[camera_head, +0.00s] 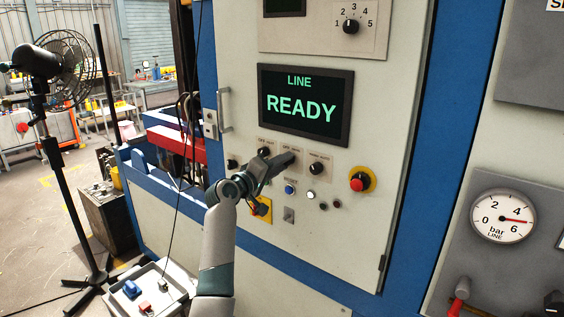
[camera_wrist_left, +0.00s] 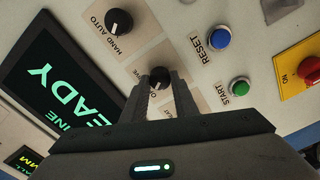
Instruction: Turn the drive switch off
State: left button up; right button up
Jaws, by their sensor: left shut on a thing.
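The drive switch is a black rotary knob (camera_wrist_left: 158,78) on a pale label plate, seen in the left wrist view between my fingertips. Only part of its label shows, ending in "VE". My left gripper (camera_head: 287,160) reaches the control panel below the display and is shut on this knob. The fingers (camera_wrist_left: 160,92) hide part of the knob and its label, so I cannot read where its pointer stands. In the head view the gripper covers the knob. My right gripper is not in view.
The display (camera_head: 305,104) reads LINE READY. Neighbouring knobs include the black hand/auto knob (camera_wrist_left: 119,21). A blue reset button (camera_wrist_left: 217,38), a green start button (camera_wrist_left: 239,88) and a red emergency-stop button (camera_head: 358,182) are close by. A fan (camera_head: 55,65) stands at left.

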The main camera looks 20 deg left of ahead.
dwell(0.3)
pick_arm(q)
jog(key=o, duration=1.1)
jog(key=shift+c, duration=0.2)
jog(key=shift+s, duration=0.1)
jog(key=b+v, duration=0.6)
jog(key=v, duration=1.1)
jog(key=shift+s+a, duration=0.1)
